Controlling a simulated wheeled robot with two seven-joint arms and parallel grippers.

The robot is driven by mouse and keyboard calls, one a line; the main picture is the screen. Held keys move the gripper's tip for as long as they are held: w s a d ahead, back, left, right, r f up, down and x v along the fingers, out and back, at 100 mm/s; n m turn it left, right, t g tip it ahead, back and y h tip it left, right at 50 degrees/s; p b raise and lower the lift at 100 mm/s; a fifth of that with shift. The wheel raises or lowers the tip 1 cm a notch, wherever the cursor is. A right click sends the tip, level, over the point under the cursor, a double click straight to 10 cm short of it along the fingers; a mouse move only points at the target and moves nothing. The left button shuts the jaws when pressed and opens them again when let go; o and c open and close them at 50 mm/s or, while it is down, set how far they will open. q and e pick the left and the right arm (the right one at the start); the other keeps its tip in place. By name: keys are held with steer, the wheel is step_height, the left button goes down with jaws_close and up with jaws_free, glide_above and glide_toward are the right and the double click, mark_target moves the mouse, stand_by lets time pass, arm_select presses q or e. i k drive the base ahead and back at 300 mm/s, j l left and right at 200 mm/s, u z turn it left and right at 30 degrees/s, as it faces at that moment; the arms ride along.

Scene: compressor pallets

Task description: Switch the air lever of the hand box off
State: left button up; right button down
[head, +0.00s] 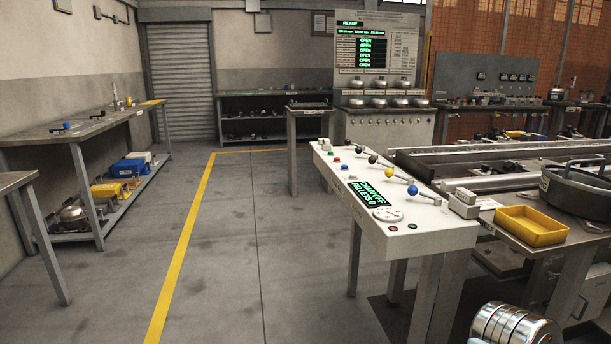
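The hand box is a white sloped console (345,205) on grey legs, right of centre. Several ball-ended levers stand in a row along its top: two with black knobs, one with a yellow knob (389,173) and one with a blue knob (412,190). Their rods lean, with bases to the right of the knobs. Labels are too small to read, so I cannot tell which is the air lever or its setting. A green display (371,195) appears to read CONV OFF, PALLETS 0. A round gauge (387,214) sits near the front. Neither gripper is in view.
A yellow tray (531,226) and a dark round pan (578,190) are on the bench right of the box. Shiny metal rings (515,326) show at the bottom right; I cannot tell what they belong to. The floor left of the box is clear, with a yellow line (185,245).

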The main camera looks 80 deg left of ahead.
mark_target(412, 190)
steer(key=u, duration=2.55)
